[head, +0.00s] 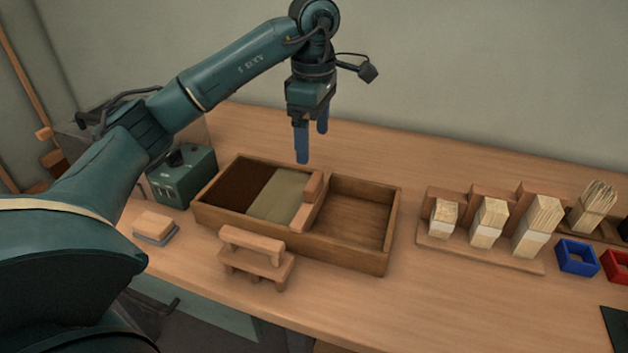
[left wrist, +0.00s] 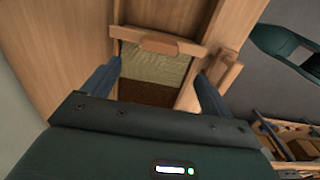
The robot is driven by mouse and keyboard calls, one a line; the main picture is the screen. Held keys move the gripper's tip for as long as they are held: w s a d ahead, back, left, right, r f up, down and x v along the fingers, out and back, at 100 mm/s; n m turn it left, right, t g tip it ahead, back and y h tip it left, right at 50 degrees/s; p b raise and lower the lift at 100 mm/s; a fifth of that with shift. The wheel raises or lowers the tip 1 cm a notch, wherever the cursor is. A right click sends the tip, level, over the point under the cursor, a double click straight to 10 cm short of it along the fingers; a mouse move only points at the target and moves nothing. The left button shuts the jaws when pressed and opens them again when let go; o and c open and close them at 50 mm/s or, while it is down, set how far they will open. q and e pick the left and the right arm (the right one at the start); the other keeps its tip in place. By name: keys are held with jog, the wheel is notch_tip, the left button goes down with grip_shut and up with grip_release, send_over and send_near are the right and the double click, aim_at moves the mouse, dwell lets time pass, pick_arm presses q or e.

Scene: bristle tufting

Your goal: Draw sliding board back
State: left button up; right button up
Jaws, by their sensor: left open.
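The sliding board (head: 308,208) stands across the wooden tray (head: 350,258), with a raised wooden grip block (head: 315,186) on it. To its left in the tray lie a tan-green layer (head: 278,194) and a dark brown fill (head: 238,182); to its right the tray is empty. In the left wrist view the board (left wrist: 160,42) crosses the tray beyond the fingers. My left gripper (head: 312,145) is open and empty, pointing down above the tray's back side, clear of the board. It also shows in the left wrist view (left wrist: 158,92). My right gripper is not seen.
A wooden stand (head: 258,262) is in front of the tray. A green box (head: 183,178) and a small block (head: 155,223) are to the left. Bristle bundles on a rack (head: 480,256), a blue frame (head: 577,258) and a red frame (head: 617,266) are to the right.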

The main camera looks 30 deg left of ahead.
aim_at(314, 181)
pick_arm(q)
notch_tip(314, 181, down, 11)
jog(key=shift+r+b, duration=0.1)
jog(key=shift+b, duration=0.55)
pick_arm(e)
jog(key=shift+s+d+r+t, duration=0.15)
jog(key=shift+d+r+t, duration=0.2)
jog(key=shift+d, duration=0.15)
pick_arm(q)
jog(key=shift+c, duration=0.5)
